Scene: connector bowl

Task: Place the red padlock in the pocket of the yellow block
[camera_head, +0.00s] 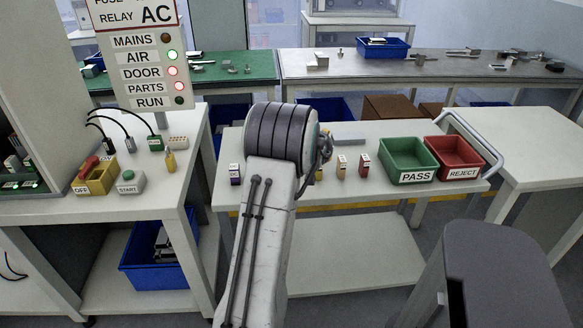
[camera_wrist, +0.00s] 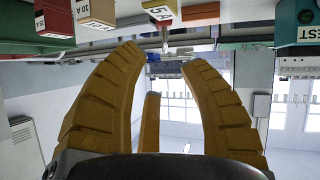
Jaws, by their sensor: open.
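In the head view, a yellow block (camera_head: 99,181) labelled OFF stands on the left bench. A red part (camera_head: 88,168) sits tilted on top of it; I cannot tell if it is a lever or the red padlock. A small yellow padlock-shaped piece (camera_head: 170,162) stands to its right. No other red padlock can be made out. In the wrist view, my gripper (camera_wrist: 162,56) is open, its brown fingers spread with nothing between them. In the head view it is mostly hidden behind my arm, above the middle table, well right of the yellow block.
A green PASS bin (camera_head: 409,160) and a red REJECT bin (camera_head: 458,157) stand at the table's right. Small red (camera_head: 364,165) and tan (camera_head: 341,166) labelled blocks stand nearby. A START button box (camera_head: 130,182) sits beside the yellow block. A gap separates bench and table.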

